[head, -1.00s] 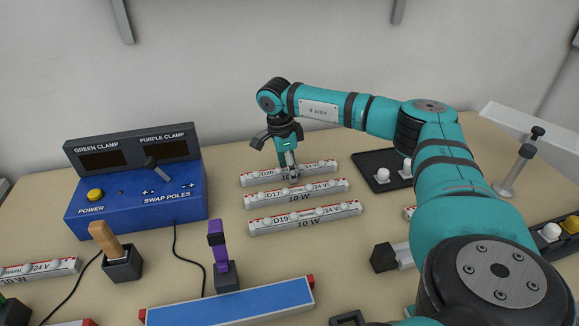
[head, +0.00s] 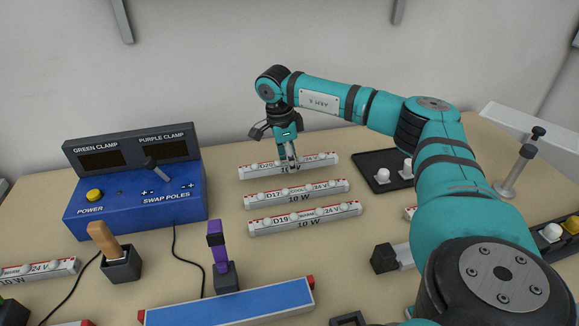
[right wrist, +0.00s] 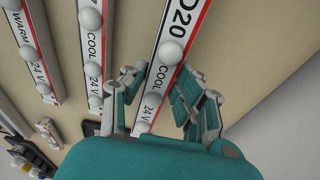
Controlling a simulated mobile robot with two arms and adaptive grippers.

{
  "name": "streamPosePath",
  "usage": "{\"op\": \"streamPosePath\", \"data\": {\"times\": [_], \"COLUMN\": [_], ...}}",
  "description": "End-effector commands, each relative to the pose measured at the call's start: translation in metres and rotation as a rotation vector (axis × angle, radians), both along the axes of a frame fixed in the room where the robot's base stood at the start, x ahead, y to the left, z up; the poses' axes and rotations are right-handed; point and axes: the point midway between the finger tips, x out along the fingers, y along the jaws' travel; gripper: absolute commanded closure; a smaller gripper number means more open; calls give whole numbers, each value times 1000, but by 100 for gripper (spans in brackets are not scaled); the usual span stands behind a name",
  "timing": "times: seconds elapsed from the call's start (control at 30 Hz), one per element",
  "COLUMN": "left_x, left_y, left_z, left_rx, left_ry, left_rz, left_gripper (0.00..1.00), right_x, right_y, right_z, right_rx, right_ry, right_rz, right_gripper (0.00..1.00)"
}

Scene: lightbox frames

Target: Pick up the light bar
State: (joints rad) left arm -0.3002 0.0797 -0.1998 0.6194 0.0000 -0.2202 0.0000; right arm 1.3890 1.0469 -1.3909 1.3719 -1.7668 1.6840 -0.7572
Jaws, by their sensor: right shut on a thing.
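The light bar marked D20 (head: 318,163) is the rearmost of three white bars with red edges and round bulbs. My right gripper (head: 289,163) is shut on it near its middle, from above. The bar looks level and slightly raised off the table. In the right wrist view, the D20 bar (right wrist: 172,55) runs between the two fingers of my right gripper (right wrist: 163,90); the fingers cover part of its sides. My left gripper is not in view.
Bars D17 (head: 326,189) and D19 (head: 335,213) lie in front, roughly parallel. A black tray (head: 365,159) with white knobs is to the right. A blue power unit (head: 135,208) stands at left. A blue-topped block (head: 230,303) lies at the front.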

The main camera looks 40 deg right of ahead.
Motion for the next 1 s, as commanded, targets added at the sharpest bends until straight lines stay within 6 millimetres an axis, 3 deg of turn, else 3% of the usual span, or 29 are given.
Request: {"op": "streamPosePath", "data": {"times": [0.07,0.6,0.8,1.0], "left_x": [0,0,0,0], "left_y": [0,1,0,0], "left_z": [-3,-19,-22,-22], "left_rx": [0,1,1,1], "left_ry": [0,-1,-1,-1], "left_rz": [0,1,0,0], "left_gripper": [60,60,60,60], "right_x": [-1,-63,-77,-83], "right_y": [2,105,128,137], "right_z": [9,18,21,23], "right_rx": [1,1,1,0], "right_ry": [-2,-1,0,-1], "right_rz": [2,4,2,0], "right_gripper": [100,100,100,100]}}
